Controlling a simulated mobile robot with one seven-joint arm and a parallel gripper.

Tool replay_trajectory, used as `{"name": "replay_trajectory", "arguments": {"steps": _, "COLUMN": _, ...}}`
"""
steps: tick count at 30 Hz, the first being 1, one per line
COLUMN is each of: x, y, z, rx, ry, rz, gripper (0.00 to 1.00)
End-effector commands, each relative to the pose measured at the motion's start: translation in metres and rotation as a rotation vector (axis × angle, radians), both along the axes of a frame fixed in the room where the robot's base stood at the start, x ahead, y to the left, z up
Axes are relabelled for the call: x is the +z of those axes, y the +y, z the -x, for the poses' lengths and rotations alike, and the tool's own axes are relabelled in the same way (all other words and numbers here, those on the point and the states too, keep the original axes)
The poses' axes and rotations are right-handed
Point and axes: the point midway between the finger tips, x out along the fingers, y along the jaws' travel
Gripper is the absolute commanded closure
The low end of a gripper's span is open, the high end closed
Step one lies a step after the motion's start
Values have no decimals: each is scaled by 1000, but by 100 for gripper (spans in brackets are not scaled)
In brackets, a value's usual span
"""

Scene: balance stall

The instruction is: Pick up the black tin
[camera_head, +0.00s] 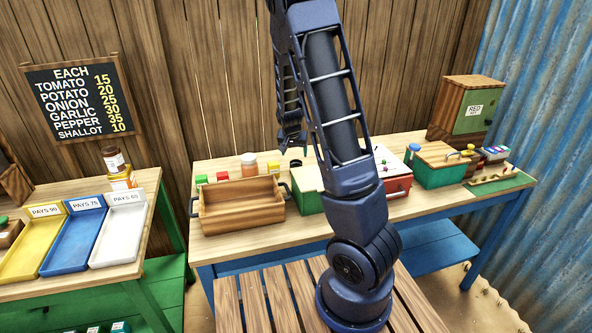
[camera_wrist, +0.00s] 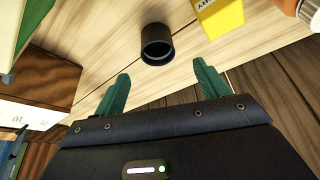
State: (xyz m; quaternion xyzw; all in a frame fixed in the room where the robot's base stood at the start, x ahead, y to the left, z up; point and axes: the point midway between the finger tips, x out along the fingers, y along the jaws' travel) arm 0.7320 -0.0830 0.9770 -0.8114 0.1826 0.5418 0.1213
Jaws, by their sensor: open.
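The black tin (camera_wrist: 157,44) stands on the wooden table in the wrist view, its round open top facing the camera. It is just beyond my gripper (camera_wrist: 160,88), whose two green fingers are apart with nothing between them. The tin lies roughly in line with the gap between the fingers. In the head view my gripper (camera_head: 291,141) hangs over the back of the table. A small dark shape there, beside my arm, looks like the black tin (camera_head: 295,163), partly hard to make out.
A yellow box (camera_wrist: 218,16) stands close right of the tin in the wrist view. In the head view, an empty wooden tray (camera_head: 241,219) sits at the table's front left, with a green box (camera_head: 307,202) beside it. A plank wall (camera_head: 225,80) rises behind.

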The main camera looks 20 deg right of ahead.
Motion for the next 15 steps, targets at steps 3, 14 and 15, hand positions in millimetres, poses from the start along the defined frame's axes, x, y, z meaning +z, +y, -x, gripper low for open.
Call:
{"name": "replay_trajectory", "arguments": {"steps": 3, "x": -15, "y": -4, "z": -5, "rx": -4, "ry": 2, "rz": 0, "gripper": 26}}
{"name": "replay_trajectory", "arguments": {"steps": 14, "x": -36, "y": -7, "z": -13, "rx": -3, "ry": 0, "rz": -1, "gripper": 26}}
{"name": "replay_trajectory", "arguments": {"steps": 15, "x": -38, "y": -8, "z": -13, "rx": -3, "ry": 0, "rz": -1, "gripper": 26}}
